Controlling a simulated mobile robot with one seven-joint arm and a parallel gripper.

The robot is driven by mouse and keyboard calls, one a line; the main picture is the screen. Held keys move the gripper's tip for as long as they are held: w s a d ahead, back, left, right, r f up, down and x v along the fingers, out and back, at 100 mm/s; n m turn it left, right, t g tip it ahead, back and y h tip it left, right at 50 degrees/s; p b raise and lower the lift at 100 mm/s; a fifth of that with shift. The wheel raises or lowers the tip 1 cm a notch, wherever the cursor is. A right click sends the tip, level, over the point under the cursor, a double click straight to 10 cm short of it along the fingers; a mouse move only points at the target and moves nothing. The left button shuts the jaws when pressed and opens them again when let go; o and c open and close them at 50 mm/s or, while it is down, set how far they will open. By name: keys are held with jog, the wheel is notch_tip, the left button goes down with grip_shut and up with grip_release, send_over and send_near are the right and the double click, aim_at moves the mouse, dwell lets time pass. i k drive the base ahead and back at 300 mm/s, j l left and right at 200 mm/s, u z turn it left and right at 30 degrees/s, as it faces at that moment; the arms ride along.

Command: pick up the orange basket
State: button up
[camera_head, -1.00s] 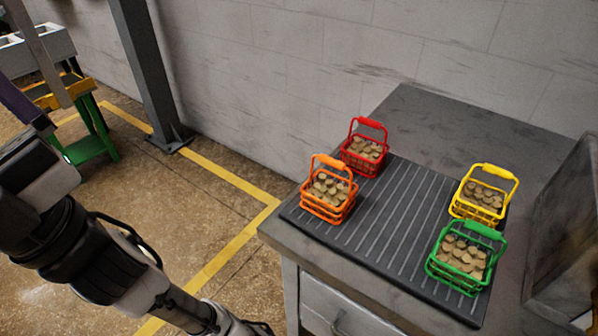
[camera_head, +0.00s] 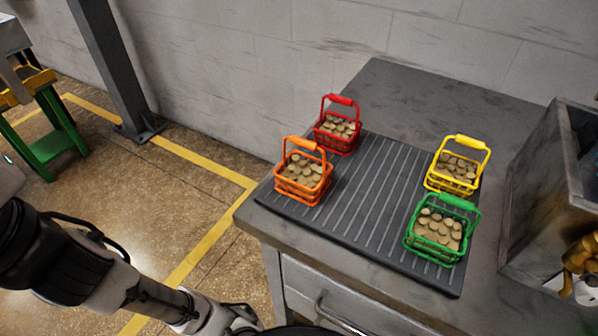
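The orange basket (camera_head: 303,178) stands upright at the left end of a dark ribbed mat (camera_head: 345,215) on a grey cabinet top. It holds several tan round pieces, and its orange handle stands up above it. My arm comes in from the lower left, below and to the left of the cabinet, apart from the basket. The end of my arm runs to the bottom edge of the view, and I cannot make out the gripper's fingers.
A red basket (camera_head: 337,131) stands just behind the orange one. A yellow basket (camera_head: 458,170) and a green basket (camera_head: 441,234) stand on the mat's right side. A grey metal box (camera_head: 560,190) is at the right. A drawer handle (camera_head: 340,315) sticks out in front. A wall stands behind.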

aim_at(305, 181)
jog(key=k+l+u, duration=0.15)
jog(key=u, duration=0.25)
jog(key=k+u, duration=0.6)
jog(key=u, duration=0.25)
